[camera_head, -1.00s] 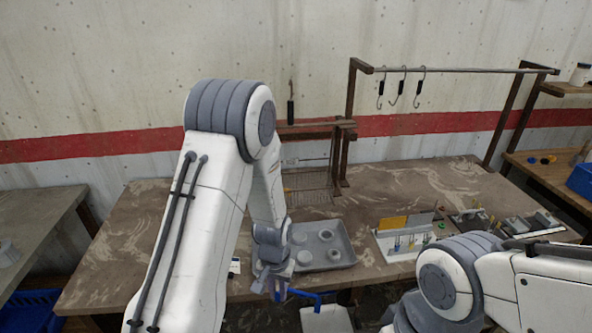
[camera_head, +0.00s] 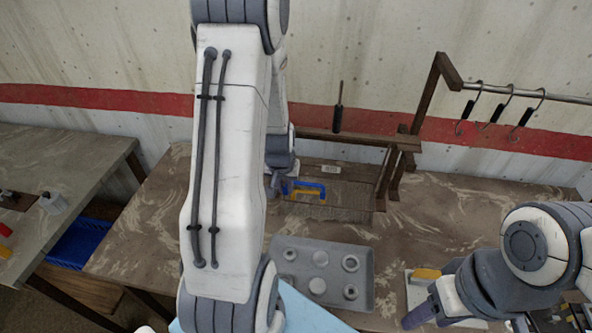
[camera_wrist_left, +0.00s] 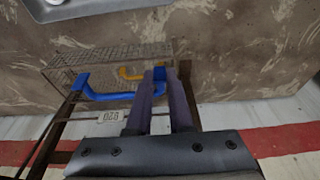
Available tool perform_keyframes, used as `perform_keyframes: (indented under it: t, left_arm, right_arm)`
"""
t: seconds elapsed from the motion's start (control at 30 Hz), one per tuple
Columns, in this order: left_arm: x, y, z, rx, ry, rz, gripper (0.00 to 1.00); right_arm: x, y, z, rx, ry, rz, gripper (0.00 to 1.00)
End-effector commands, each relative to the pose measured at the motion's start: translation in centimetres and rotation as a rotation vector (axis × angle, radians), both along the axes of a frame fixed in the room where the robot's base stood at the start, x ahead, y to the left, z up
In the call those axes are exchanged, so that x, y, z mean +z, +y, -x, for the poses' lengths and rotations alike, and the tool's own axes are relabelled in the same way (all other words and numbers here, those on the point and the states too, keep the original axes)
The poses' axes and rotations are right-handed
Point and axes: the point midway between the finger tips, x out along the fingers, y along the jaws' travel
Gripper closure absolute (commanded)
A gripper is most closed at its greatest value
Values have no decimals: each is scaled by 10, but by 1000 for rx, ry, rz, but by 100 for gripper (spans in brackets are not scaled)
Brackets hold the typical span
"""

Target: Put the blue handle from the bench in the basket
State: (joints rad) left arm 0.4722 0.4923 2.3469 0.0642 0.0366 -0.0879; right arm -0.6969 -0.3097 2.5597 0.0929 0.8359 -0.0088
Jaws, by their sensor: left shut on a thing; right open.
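The blue handle (camera_head: 308,184) is a U-shaped bar held at one end by my left gripper (camera_head: 283,187). In the left wrist view the handle (camera_wrist_left: 105,96) runs left from between the fingertips (camera_wrist_left: 160,78). The wire basket (camera_head: 345,212) is at the back of the bench. The handle appears over the basket; its exact height above it is hard to tell. A yellow handle-like piece (camera_wrist_left: 130,74) shows at the basket (camera_wrist_left: 95,62), seemingly inside it. My right gripper (camera_head: 422,314) is low at right, away from the basket, open and partly hidden.
A grey tray (camera_head: 278,285) with several round pieces stands in front of the basket. A wooden frame (camera_head: 400,150) rises behind and right of the basket, with a rail of hooks (camera_head: 495,105). A second table (camera_head: 85,150) is at left.

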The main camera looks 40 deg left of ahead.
Motion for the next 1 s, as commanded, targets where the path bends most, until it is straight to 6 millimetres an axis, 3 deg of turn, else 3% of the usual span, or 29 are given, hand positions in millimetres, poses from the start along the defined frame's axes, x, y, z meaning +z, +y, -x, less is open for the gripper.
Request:
perform_keyframes:
  t: [0.73, 1.0]
  left_arm:
    - [-43, 23, -45, 2, -1, -1, 100]
    - [-72, 23, -44, 2, 0, 0, 100]
  right_arm:
    - [-26, 0, 0, -4, 0, 0, 46]
    - [-51, 0, 0, -8, 1, 0, 46]
